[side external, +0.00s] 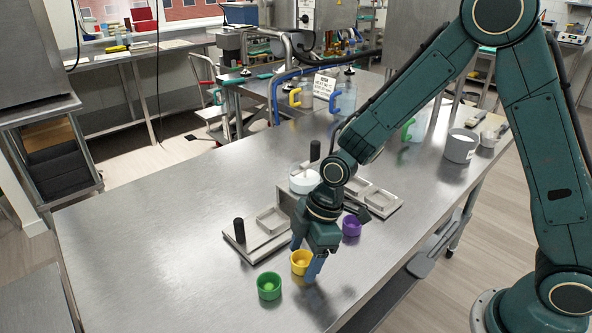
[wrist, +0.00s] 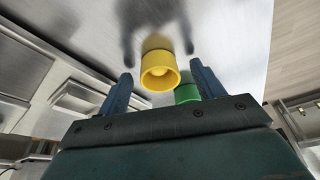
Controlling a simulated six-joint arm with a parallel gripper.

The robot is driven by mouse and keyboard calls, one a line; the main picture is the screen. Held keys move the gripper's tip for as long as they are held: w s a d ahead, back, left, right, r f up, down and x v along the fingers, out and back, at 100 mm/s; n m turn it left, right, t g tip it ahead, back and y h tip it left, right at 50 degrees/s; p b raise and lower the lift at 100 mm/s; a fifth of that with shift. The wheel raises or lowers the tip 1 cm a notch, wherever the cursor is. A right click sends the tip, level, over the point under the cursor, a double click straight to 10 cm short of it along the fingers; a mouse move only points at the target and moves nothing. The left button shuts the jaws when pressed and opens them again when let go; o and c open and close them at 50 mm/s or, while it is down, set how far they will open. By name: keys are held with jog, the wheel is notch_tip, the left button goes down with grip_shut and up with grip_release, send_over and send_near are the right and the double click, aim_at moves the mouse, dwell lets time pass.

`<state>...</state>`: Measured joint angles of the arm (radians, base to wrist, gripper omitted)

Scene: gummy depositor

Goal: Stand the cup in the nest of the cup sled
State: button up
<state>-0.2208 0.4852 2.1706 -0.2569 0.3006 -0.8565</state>
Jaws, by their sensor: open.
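A yellow cup (side external: 300,262) stands upright on the steel table. My gripper (side external: 306,258) is open just above it, pointing down, with its blue fingers on either side of the cup. In the wrist view the yellow cup (wrist: 160,72) shows between and slightly beyond the fingertips (wrist: 161,72), with a gap on each side. A green cup (side external: 269,286) stands close by at the front left; a purple cup (side external: 352,225) stands behind right. A metal plate with a black knob and a square recess (side external: 271,219), apparently the cup sled, lies behind left of my gripper, partly hidden by it.
A second metal plate with shallow recesses (side external: 380,202) and a white round container (side external: 304,181) lie behind my gripper.

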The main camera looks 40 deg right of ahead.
jog(key=c, duration=1)
jog(key=shift+c, duration=0.2)
jog(key=shift+r, duration=0.15)
notch_tip(320, 180, up, 20)
dwell(0.5)
jog(key=o, duration=0.4)
grip_shut()
jog(key=w+d+f, duration=0.3)
jog(key=w+f, duration=0.7)
jog(key=w, duration=0.3)
